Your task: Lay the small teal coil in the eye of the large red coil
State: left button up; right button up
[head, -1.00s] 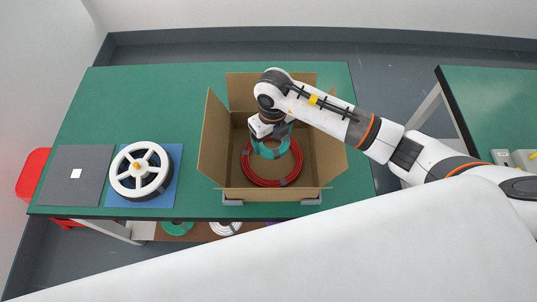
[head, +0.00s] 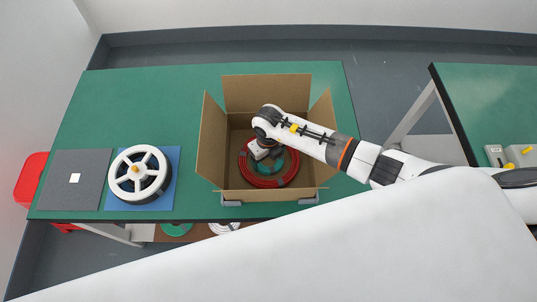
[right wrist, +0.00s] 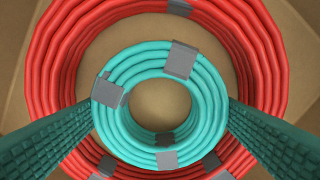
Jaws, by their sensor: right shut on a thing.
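The large red coil (head: 284,181) lies flat in the open cardboard box; it also shows in the right wrist view (right wrist: 50,55). The small teal coil (head: 268,169), bound with grey bands, is inside the box over the red coil's eye. In the right wrist view the teal coil (right wrist: 135,62) covers the lower middle of the red ring, off centre toward the bottom. My right gripper (head: 263,157) points down into the box, its two fingers (right wrist: 160,107) shut on opposite outer sides of the teal coil. I cannot tell whether the teal coil touches the floor.
The cardboard box (head: 211,145) stands with its flaps up around my right arm. A white reel (head: 140,174) sits on a blue mat left of it, beside a grey mat (head: 80,190). Green table (head: 150,100) is clear behind. A second table (head: 490,100) stands at right.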

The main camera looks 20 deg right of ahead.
jog(key=shift+f, duration=0.2)
jog(key=o, duration=0.9)
jog(key=shift+c, duration=0.2)
jog(key=shift+r, duration=0.1)
jog(key=shift+r, duration=0.2)
jog(key=shift+w+r, duration=0.1)
jog(key=shift+r, duration=0.2)
notch_tip(320, 180, up, 11)
jog(key=b, duration=0.2)
jog(key=shift+r, duration=0.15)
